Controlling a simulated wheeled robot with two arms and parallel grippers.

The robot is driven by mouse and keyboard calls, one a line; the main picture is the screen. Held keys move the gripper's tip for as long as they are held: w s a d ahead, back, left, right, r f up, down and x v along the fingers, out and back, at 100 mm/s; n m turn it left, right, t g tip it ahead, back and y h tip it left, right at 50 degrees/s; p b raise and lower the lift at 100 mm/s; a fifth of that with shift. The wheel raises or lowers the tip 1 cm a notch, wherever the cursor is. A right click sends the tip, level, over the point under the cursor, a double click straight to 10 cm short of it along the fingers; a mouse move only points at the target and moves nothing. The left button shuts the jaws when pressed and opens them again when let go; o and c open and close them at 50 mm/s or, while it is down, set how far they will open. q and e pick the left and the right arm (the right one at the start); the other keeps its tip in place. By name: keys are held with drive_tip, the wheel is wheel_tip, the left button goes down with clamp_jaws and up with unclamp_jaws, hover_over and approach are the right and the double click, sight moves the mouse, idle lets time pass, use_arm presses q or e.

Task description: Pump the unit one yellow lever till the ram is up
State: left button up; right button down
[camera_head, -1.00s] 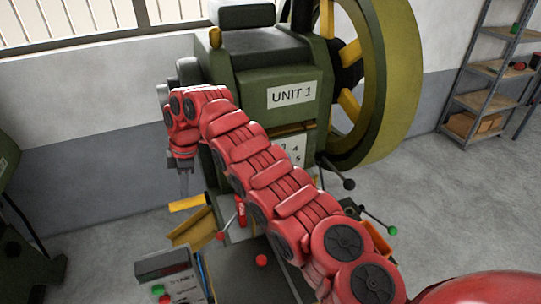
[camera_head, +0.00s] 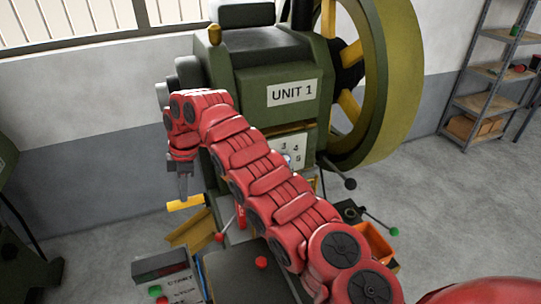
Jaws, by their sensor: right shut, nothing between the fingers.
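The green press marked UNIT 1 (camera_head: 292,92) stands in the middle of the view. A yellow lever (camera_head: 184,204) sticks out to the left from its lower left side. My right arm reaches across the front of the press from the lower right. My right gripper (camera_head: 184,190) points down, shut and empty, with its tips just above the yellow lever or touching it; I cannot tell which. The ram cannot be made out behind my arm. My left gripper is out of view.
A control box with START and STOP buttons (camera_head: 164,281) is at the bottom left. Small levers with red knobs (camera_head: 261,263) and a green knob (camera_head: 394,231) stick out in front. An orange bin (camera_head: 376,243) sits at the right. A large flywheel (camera_head: 401,80) is at the upper right.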

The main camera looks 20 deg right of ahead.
idle(0.4)
wheel_tip(320, 180, up, 7)
drive_tip(key=p, duration=0.4)
idle(0.5)
